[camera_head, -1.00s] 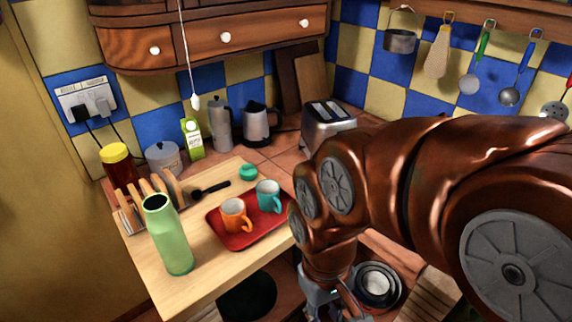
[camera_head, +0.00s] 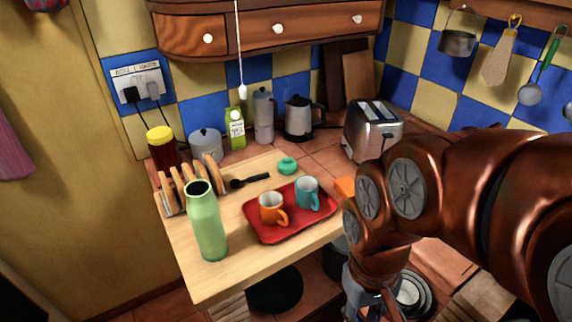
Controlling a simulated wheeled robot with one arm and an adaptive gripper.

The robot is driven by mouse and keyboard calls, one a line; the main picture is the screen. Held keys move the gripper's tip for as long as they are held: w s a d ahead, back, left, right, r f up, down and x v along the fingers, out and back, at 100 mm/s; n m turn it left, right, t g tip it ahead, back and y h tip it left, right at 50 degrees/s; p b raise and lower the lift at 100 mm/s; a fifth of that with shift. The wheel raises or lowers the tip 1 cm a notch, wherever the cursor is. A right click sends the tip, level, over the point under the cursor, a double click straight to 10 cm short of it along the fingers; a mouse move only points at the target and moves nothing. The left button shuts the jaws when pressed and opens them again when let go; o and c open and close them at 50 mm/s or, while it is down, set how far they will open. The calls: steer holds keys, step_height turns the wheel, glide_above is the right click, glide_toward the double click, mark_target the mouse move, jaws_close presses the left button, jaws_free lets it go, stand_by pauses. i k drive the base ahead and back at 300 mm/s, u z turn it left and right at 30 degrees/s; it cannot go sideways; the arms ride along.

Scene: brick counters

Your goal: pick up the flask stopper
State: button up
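A small round teal-green piece, which looks like the flask stopper (camera_head: 288,166), lies near the back right of the wooden board (camera_head: 190,262), behind the red tray. The tall green flask (camera_head: 207,225) stands upright on the board's front left with a dark open mouth. My gripper (camera_head: 370,303) is low at the bottom of the picture, right of the board and well apart from the stopper. Its fingers are cut off or too small to tell whether they are open.
The red tray (camera_head: 265,236) holds an orange mug (camera_head: 272,208) and a teal mug (camera_head: 307,192). A black spoon (camera_head: 250,180) lies left of the stopper. A toast rack (camera_head: 170,203) stands behind the flask. A toaster (camera_head: 373,130) and kettle (camera_head: 299,118) stand behind.

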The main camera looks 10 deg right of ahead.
mark_target(287, 166)
steer(key=z, duration=0.25)
steer(key=i, duration=0.4)
steer(key=u, duration=1.55)
